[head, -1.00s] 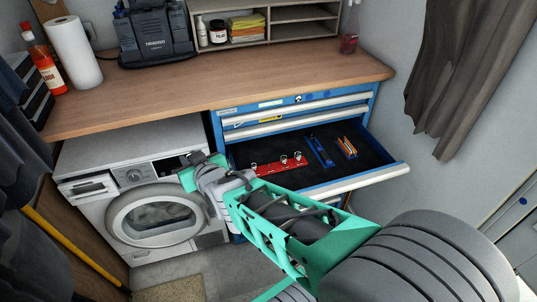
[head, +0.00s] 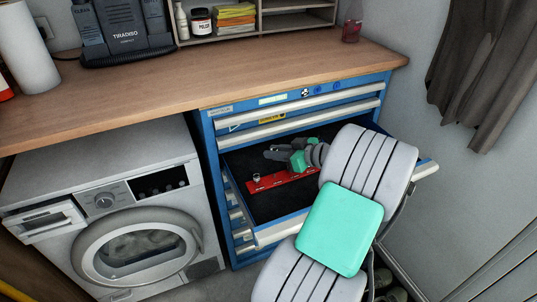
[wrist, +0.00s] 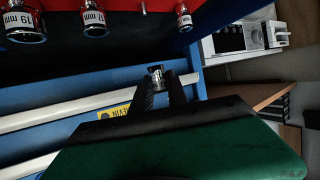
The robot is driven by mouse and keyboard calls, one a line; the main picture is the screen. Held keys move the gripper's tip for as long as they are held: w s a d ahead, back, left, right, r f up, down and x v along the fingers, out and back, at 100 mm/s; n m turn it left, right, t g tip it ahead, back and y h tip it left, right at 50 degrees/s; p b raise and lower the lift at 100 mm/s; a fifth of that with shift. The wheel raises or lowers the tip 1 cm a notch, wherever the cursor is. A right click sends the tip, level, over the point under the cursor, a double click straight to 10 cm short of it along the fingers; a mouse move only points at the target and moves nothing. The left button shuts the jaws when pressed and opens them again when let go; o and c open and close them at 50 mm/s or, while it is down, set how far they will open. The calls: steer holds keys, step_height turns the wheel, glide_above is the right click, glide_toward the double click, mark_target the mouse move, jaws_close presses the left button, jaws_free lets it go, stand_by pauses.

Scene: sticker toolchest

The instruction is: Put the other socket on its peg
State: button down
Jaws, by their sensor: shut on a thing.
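A red socket rail (head: 285,180) lies in the open drawer. One chrome socket (head: 256,177) stands at its left end in the head view. In the wrist view three labelled sockets stand along the red rail: one reading 19 mm (wrist: 18,22), one beside it (wrist: 94,22) and one farther right (wrist: 184,17). A small pale upright bit (wrist: 143,6), perhaps a bare peg, shows between two of them. My gripper (wrist: 160,86) is shut on a small chrome socket (wrist: 156,71), held at the fingertips apart from the rail. In the head view my gripper (head: 270,153) is over the drawer; my arm hides the rail's right part.
The blue drawer cabinet (head: 213,150) has its drawer (head: 270,233) pulled out under a wooden worktop (head: 230,85). A washing machine (head: 95,185) stands to the left. My arm covers the drawer's right side. Dark free floor of the drawer shows left of the rail.

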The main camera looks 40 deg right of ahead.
mark_target(275, 175)
steer(key=shift+s, duration=0.1)
steer(key=shift+f+b, duration=0.1)
steer(key=shift+b, duration=0.35)
step_height(275, 175, down, 5)
steer(key=b, duration=0.4)
steer(key=shift+f, duration=0.2)
steer(key=shift+f+b, duration=1.35)
steer(key=shift+b, duration=0.45)
stand_by(1.0)
steer(key=c, duration=1.2)
jaws_free()
